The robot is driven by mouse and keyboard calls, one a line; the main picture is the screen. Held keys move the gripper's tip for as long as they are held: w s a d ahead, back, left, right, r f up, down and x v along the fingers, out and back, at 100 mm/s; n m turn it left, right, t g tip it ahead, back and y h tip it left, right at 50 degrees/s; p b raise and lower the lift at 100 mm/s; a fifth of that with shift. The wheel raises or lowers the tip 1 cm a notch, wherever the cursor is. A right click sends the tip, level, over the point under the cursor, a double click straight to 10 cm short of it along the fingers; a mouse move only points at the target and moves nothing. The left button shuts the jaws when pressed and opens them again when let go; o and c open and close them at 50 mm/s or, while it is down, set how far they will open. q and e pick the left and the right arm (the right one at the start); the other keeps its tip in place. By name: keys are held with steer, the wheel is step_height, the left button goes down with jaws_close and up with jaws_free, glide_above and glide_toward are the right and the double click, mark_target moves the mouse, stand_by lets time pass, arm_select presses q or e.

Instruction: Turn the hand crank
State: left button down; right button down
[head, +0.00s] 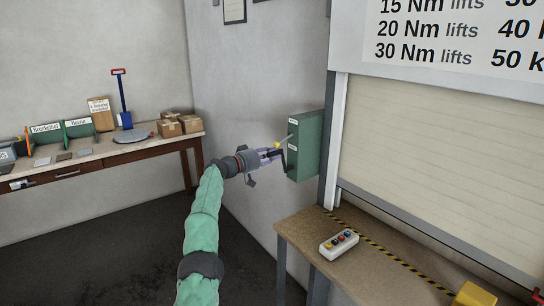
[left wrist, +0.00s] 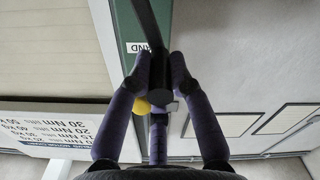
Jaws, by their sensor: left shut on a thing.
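The green crank box (head: 307,146) is fixed to the wall left of the roller shutter, with small white labels on its face. A dark hand crank (head: 285,162) comes out of its front. My left gripper (head: 275,153) is at the crank, its purple fingers shut on the crank's grip. In the left wrist view the fingers (left wrist: 161,82) close from both sides around the dark grip, and the dark crank arm (left wrist: 148,25) runs up from it. A yellow knob (head: 277,145) on a lever is close beside the fingers. My right gripper is out of view.
The shutter (head: 430,150) appears closed down to the workbench (head: 320,242). A button box (head: 339,244) and a yellow block (head: 473,294) are on this bench. A wooden table (head: 90,160) with boxes and a blue shovel stands back left. The floor between is clear.

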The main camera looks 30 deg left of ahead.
arm_select(q)
steer(key=shift+s+r, duration=0.1)
steer(key=shift+r, duration=0.35)
steer(key=c, duration=1.1)
jaws_free()
steer(key=shift+d+f, duration=0.1)
steer(key=shift+f, duration=0.2)
steer(key=shift+v, duration=5.9)
